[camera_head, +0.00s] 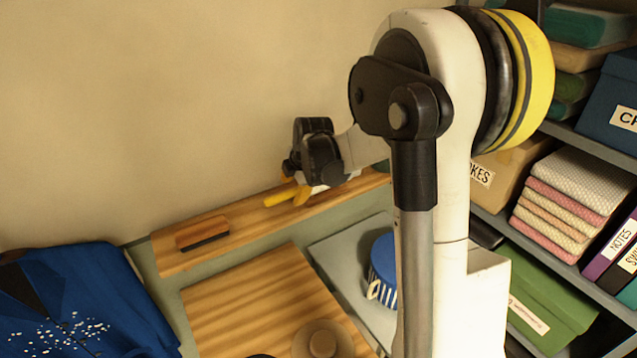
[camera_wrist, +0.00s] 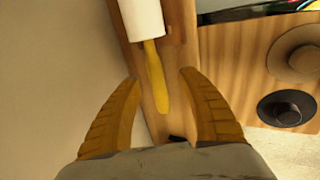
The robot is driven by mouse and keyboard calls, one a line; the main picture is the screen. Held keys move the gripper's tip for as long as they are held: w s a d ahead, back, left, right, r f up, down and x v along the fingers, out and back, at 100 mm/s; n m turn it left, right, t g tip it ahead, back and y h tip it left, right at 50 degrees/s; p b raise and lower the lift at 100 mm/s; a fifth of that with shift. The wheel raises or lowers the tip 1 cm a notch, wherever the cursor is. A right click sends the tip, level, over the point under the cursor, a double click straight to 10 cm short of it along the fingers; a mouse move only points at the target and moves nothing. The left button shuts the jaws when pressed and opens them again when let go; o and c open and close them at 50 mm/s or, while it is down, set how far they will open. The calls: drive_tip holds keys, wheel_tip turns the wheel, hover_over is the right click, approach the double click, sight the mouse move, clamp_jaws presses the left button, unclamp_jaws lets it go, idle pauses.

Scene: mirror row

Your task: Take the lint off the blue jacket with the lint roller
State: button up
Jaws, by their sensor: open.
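The blue jacket (camera_head: 95,295) lies at the lower left in the head view, with many white lint specks (camera_head: 62,334) on its front. In the wrist view the lint roller (camera_wrist: 142,18) lies on a narrow wooden shelf, its white roll at the top and its yellow handle (camera_wrist: 155,78) pointing down toward me. My gripper (camera_wrist: 160,80) is open, with one yellow finger on each side of the handle and nothing held. In the head view my gripper (camera_head: 286,195) is over the shelf near the wall; I cannot make out the roller clearly there.
A wooden brush (camera_head: 202,233) sits on the wooden shelf (camera_head: 165,262) near the jacket. A brown hat (camera_head: 322,343) rests on a wooden board (camera_head: 235,295); a dark hat (camera_wrist: 286,107) is beside it. A blue patterned container (camera_head: 383,260) stands right. Shelves of boxes line the right.

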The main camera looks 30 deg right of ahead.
sight(291, 192)
drive_tip(key=x, duration=0.5)
drive_tip(key=shift+w+d+r, duration=0.1)
drive_tip(key=shift+w+d, duration=0.1)
drive_tip(key=shift+w, duration=0.15)
drive_tip(key=shift+s, duration=0.1)
drive_tip(key=shift+c, duration=0.4)
clamp_jaws()
wheel_tip(291, 192, up, 10)
drive_tip(key=shift+r+p, duration=0.1)
drive_tip(key=shift+p, duration=0.2)
